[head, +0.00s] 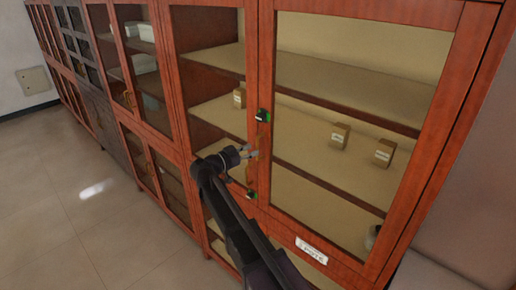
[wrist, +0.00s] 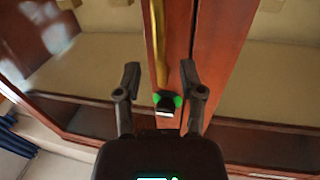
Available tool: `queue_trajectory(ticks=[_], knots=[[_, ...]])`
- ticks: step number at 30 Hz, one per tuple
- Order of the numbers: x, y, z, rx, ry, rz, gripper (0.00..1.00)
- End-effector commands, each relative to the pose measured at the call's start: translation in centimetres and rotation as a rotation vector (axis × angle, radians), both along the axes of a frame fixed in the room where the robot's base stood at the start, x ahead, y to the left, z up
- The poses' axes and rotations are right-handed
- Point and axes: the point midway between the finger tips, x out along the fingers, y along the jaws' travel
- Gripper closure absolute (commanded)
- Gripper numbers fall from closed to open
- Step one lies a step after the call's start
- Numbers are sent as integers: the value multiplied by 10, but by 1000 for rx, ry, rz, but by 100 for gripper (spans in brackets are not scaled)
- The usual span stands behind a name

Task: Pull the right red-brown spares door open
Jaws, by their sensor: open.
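The right red-brown spares door (head: 480,75) has a glass pane and a white label (head: 312,250) on its bottom rail. It looks closed against the door to its left (head: 251,60). A brass bar handle (wrist: 158,45) runs along the door edge in the wrist view, with a black and green mount (wrist: 168,101) at its end. In the head view the handle is small and partly hidden by my gripper (head: 250,152). My gripper (wrist: 160,72) is open, its two fingers on either side of the handle, with no clear contact.
Small tan boxes (head: 384,152) stand on the shelves behind the glass. More cabinets (head: 128,60) run along the wall to the left. The tiled floor (head: 60,190) in front of them is clear. A plain wall surface (head: 480,200) lies at the right.

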Motion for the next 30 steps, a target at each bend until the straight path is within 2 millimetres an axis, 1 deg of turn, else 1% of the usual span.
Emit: queue_trajectory(ticks=[1,3,9,21,23,24,26,27,30], knots=[[5,-6,0,0,0,-2,49],[10,-11,0,0,0,-1,49],[19,-22,0,0,0,-1,49],[22,-25,0,0,0,0,49],[21,-25,0,0,0,0,67],[21,-25,0,0,0,0,79],[21,-25,0,0,0,0,96],[21,-25,0,0,0,0,100],[21,-25,0,0,0,0,100]])
